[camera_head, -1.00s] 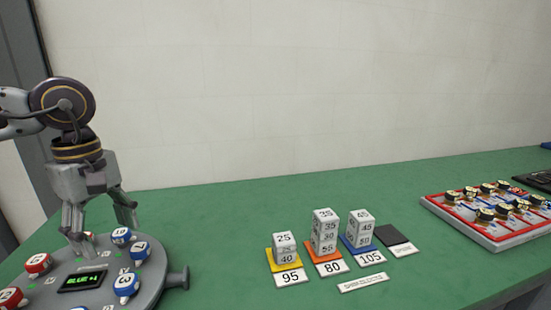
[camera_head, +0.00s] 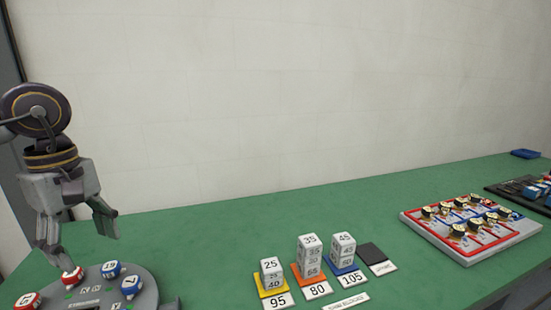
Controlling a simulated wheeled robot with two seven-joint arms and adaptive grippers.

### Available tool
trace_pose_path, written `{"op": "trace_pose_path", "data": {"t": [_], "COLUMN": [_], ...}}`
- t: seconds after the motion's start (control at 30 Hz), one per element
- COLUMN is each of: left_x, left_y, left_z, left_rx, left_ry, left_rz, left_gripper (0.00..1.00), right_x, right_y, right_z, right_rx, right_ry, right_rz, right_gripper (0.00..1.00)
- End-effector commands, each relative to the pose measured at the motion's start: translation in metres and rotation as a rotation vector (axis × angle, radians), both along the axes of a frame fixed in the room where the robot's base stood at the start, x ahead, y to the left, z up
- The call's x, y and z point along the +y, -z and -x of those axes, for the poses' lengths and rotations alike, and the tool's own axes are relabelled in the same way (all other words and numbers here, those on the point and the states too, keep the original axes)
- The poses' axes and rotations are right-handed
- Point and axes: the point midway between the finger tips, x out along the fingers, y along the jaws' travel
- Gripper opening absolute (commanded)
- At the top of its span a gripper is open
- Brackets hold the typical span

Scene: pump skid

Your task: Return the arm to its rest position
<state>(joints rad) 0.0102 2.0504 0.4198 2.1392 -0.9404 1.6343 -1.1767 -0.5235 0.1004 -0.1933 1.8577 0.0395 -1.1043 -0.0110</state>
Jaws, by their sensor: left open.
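My left gripper (camera_head: 80,245) hangs at the left of the head view, fingers pointing down and spread open. It is above the back of a round grey device (camera_head: 143,292) that carries red and blue numbered knobs. One fingertip overlaps a red knob (camera_head: 72,276) in the picture; I cannot tell whether they touch. Nothing shows between the fingers. My right gripper is not in view.
On the green table (camera_head: 200,240), white numbered blocks (camera_head: 311,258) stand on yellow, orange and blue pads beside a black pad (camera_head: 372,253). A red-edged tray (camera_head: 470,228) of several items and a dark tray (camera_head: 520,192) lie right. A blue box (camera_head: 524,153) sits far back.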

Motion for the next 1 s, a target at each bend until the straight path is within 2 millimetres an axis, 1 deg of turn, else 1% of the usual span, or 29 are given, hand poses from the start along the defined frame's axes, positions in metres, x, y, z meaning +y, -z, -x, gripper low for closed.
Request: {"op": "trace_pose_path", "data": {"t": [0.03, 0.37, 0.77, 1.0], "left_x": [0.000, 0.000, 0.000, 0.000], "left_y": [-0.008, -0.035, -0.068, -0.088], "left_z": [0.000, 0.000, 0.000, 0.000], "left_rx": [0.000, 0.000, 0.000, 0.000], "left_ry": [0.000, 0.000, 0.000, 0.000], "left_rz": [0.000, 0.000, 0.000, 0.000], "left_gripper": [0.62, 0.62, 0.62, 0.62], "right_x": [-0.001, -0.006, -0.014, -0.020], "right_y": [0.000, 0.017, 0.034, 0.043], "right_z": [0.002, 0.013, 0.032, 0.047], "right_rx": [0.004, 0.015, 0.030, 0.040], "right_ry": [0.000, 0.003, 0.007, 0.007], "right_rz": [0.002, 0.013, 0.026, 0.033], "right_gripper": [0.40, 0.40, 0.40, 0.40]}}
